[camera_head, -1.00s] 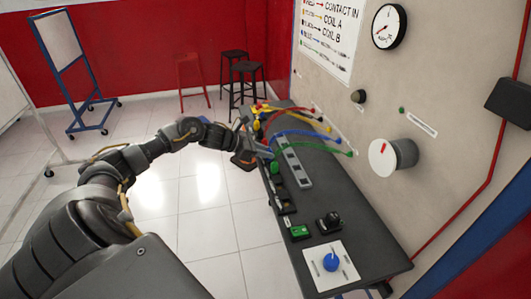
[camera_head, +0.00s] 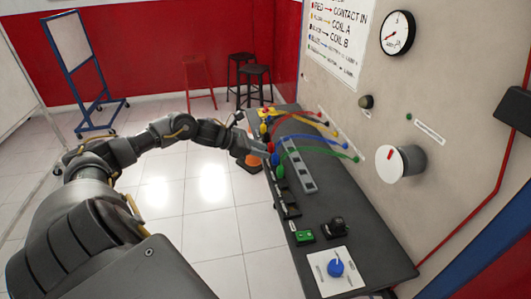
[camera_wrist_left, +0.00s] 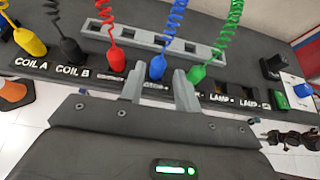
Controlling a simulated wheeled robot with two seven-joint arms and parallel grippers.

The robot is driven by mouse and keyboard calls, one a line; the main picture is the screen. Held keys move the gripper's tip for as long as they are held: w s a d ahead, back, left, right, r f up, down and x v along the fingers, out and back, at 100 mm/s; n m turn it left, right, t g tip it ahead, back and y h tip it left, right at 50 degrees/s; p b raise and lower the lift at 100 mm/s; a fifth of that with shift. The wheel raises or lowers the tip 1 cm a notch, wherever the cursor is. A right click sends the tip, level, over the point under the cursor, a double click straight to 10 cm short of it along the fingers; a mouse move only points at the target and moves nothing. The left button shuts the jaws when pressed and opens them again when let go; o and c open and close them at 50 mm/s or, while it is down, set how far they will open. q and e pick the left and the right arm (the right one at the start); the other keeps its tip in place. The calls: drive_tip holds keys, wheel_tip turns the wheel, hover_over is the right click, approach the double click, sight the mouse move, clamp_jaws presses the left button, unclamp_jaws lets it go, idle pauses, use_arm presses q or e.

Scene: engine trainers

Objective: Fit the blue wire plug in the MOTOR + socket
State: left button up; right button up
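The blue wire plug (camera_wrist_left: 157,67) stands upright at the socket strip in the left wrist view, between the red plug (camera_wrist_left: 115,60) and the green plug (camera_wrist_left: 197,73). It also shows in the head view (camera_head: 275,159). My left gripper (camera_wrist_left: 159,76) has its two fingers spread, one on each side of the blue plug in the picture, with a gap visible. In the head view my left gripper (camera_head: 263,149) is beside the row of plugs. The small label under the blue plug is partly unreadable, and its seating is hard to tell. My right gripper is out of view.
A yellow plug (camera_wrist_left: 30,42) and black plug (camera_wrist_left: 70,50) stand left, by COIL A and COIL B. A grey slotted rack (camera_head: 298,165) lies behind the plugs. The bench (camera_head: 345,225) holds a green switch (camera_head: 304,237) and blue knob (camera_head: 336,267). An orange cone (camera_head: 248,160) stands beyond.

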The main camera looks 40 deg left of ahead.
use_arm(q)
drive_tip(key=shift+s+r, duration=0.1)
drive_tip(key=shift+r, duration=0.05)
drive_tip(key=shift+r+p, duration=0.35)
drive_tip(key=shift+r, duration=1.45)
drive_tip(key=o, duration=0.6)
drive_tip(key=shift+s+a, duration=0.1)
drive_tip(key=shift+a, duration=0.05)
